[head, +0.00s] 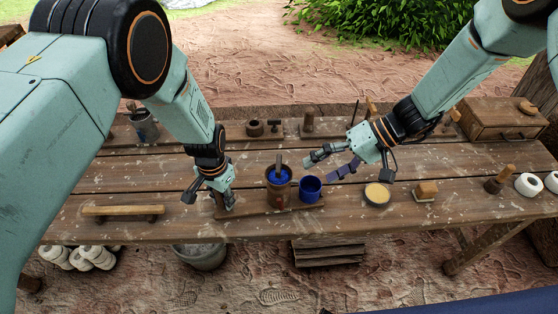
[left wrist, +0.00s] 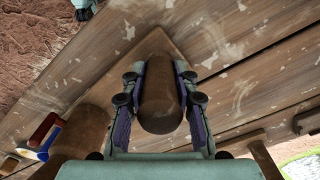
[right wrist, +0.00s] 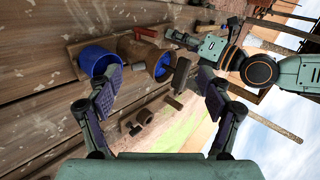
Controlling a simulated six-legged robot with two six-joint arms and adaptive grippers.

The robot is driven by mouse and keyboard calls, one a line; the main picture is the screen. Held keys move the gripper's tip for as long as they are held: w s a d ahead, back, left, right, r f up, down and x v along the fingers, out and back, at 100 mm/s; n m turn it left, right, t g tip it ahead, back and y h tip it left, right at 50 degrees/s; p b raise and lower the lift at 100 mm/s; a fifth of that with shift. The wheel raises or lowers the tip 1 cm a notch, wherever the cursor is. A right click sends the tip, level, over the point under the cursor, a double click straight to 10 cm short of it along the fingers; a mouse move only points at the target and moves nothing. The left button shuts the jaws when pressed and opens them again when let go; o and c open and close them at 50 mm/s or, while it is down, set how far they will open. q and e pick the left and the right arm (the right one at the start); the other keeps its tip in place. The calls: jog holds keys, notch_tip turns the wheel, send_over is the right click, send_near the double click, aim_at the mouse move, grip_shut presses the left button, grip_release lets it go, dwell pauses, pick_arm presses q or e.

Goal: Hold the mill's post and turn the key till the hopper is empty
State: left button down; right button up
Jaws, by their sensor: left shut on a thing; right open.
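The brown mill (head: 280,190) stands on a wooden board on the bench, with blue material in its open top. The key (head: 279,160) sticks up out of it; the right wrist view shows its wooden bar (right wrist: 181,75). A blue cup (head: 310,188) stands beside the mill, to its right. My left gripper (head: 212,199) is left of the mill, shut on the brown rounded post (left wrist: 160,95), one finger on each side. My right gripper (head: 325,166) is open and empty, above and right of the mill and key, apart from them.
A round tin (head: 377,194), a small block (head: 426,191) and a stamp (head: 499,180) lie to the right. A long wooden bar (head: 122,210) lies at the left. Small tools line the bench's back, and a wooden box (head: 500,117) stands at back right.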

aim_at(279, 163)
jog(key=w+a+m+y, duration=0.1)
jog(key=a+m, duration=0.2)
jog(key=m, duration=0.4)
jog(key=w+a+f+m+t+y, duration=0.1)
jog(key=a+m, duration=0.2)
jog(key=m, duration=0.4)
jog(key=w+a+m+t+y, duration=0.1)
jog(key=a+m, duration=0.2)
jog(key=m, duration=0.4)
jog(key=shift+w+a+f+y, duration=0.3)
jog(key=shift+w+a+f, duration=0.05)
jog(key=shift+a+f, duration=0.05)
jog(key=c, duration=1.2)
jog(key=shift+m+t, duration=0.3)
jog(key=shift+t, duration=0.2)
